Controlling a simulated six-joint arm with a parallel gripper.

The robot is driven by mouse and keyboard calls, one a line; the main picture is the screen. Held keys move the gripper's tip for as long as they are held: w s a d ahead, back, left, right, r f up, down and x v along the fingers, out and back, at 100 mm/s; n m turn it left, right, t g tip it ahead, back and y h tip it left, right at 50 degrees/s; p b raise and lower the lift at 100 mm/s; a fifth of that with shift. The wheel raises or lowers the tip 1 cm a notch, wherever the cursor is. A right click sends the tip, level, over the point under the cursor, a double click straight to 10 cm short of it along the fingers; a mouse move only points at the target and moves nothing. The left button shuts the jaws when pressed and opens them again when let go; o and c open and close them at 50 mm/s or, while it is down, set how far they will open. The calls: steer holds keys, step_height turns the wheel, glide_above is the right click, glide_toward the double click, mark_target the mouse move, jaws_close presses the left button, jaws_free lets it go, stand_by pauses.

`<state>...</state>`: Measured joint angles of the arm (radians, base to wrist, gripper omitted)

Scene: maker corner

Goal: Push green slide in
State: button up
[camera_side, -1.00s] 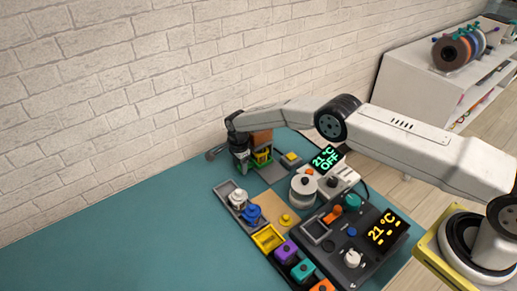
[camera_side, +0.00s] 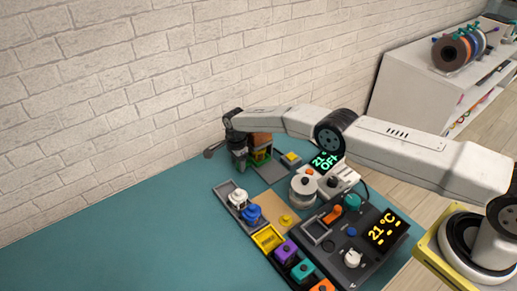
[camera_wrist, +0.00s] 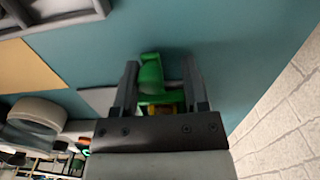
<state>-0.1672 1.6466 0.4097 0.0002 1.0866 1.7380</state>
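The green slide (camera_wrist: 152,75) shows in the wrist view between the two fingers of my gripper (camera_wrist: 160,80). A small yellow part (camera_wrist: 162,110) shows behind it, partly hidden by my gripper's mount. The fingers stand apart, one on either side of the green; I cannot tell whether either touches it. In the side view my gripper (camera_side: 239,162) points down at the left side of a small brown-topped unit (camera_side: 260,139) near the wall. Green (camera_side: 260,157) shows low on this unit, just right of the fingers.
A grey tray with a white and a blue knobbed piece (camera_side: 252,213) stands in front. The brick wall is close behind; the teal table is clear at left.

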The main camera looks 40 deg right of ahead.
steer(key=shift+s, duration=0.3)
stand_by(0.5)
steer(key=shift+r, duration=0.15)
steer(key=shift+r, duration=3.35)
steer(key=shift+r, duration=0.15)
steer(key=shift+r+n, duration=0.5)
steer(key=shift+r, duration=0.35)
steer(key=s+d+r+n+t, duration=0.1)
steer(key=s+d+r+n, duration=0.2)
steer(key=s+r+n, duration=0.25)
steer(key=s+d+r+n+t, duration=0.1)
steer(key=s+d+r+n, duration=0.3)
steer(key=s+r, duration=0.3)
steer(key=s+d+r+n, duration=0.1)
steer(key=s+n, duration=0.2)
steer(key=s, duration=0.7)
steer(key=s+d+r+n, duration=0.1)
steer(key=s+n, duration=0.3)
steer(key=s, duration=0.7)
steer(key=shift+d+t, duration=0.3)
steer(key=shift+d, duration=0.45)
